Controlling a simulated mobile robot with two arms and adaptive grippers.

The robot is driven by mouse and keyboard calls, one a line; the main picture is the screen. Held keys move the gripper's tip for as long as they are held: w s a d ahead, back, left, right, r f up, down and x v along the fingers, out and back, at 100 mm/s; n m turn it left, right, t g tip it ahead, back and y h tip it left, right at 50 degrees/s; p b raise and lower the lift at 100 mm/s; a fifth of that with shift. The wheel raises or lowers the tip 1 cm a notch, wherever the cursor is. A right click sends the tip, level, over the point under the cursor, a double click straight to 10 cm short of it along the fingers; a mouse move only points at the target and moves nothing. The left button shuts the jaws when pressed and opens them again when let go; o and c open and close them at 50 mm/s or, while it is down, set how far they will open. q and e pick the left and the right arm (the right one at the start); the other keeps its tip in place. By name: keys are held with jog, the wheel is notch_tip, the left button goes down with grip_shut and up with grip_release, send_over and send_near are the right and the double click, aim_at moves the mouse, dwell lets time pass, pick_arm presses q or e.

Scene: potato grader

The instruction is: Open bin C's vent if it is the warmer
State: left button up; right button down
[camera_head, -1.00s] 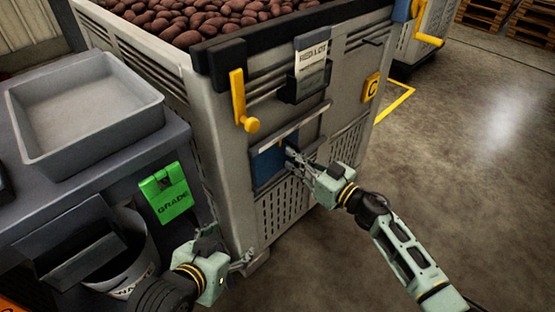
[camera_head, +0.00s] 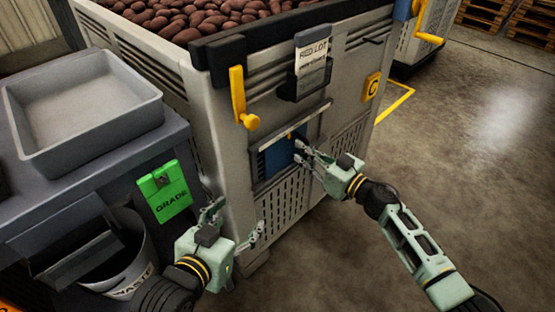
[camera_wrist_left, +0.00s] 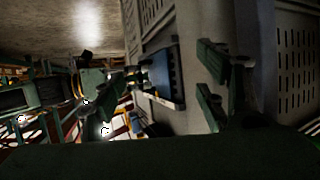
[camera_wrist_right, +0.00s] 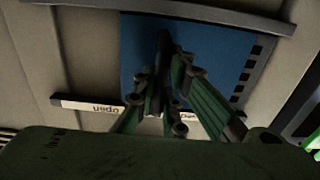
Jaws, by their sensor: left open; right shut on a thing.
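Bin C (camera_head: 225,140) is a grey slatted crate of potatoes with a yellow C plate (camera_head: 371,87). Its vent is a blue sliding panel (camera_head: 280,157) under a pale rail, also seen in the left wrist view (camera_wrist_left: 168,76) and right wrist view (camera_wrist_right: 205,50). My right gripper (camera_head: 303,155) is shut on the vent's dark knob (camera_wrist_right: 163,50). A white strip with upside-down "open" (camera_wrist_right: 92,105) lies beside the panel; another label is mostly hidden by the fingers. My left gripper (camera_head: 238,219) is open and empty, by the bin's near left corner.
A bench on the left holds a grey tray (camera_head: 85,140), with a green GRADE tag (camera_head: 165,190) and a waste bucket (camera_head: 135,275). A lot card (camera_head: 312,65) and a yellow handle (camera_head: 240,98) are on the bin.

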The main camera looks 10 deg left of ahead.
pick_arm(q)
notch_tip(320, 180, up, 9)
jog(key=w+d+t+h+b, duration=0.1)
jog(key=w+d+t+b, duration=0.1)
jog(key=t, duration=0.3)
jog(key=shift+w+r+h, duration=0.2)
jog(key=shift+w+h, duration=0.1)
jog(key=shift+h, duration=0.1)
pick_arm(e)
jog(key=shift+w+d, duration=0.7)
jog(key=shift+w, duration=0.25)
jog(key=shift+w+d, duration=0.7)
jog(key=shift+w, duration=0.2)
pick_arm(q)
jog(key=shift+r, duration=0.1)
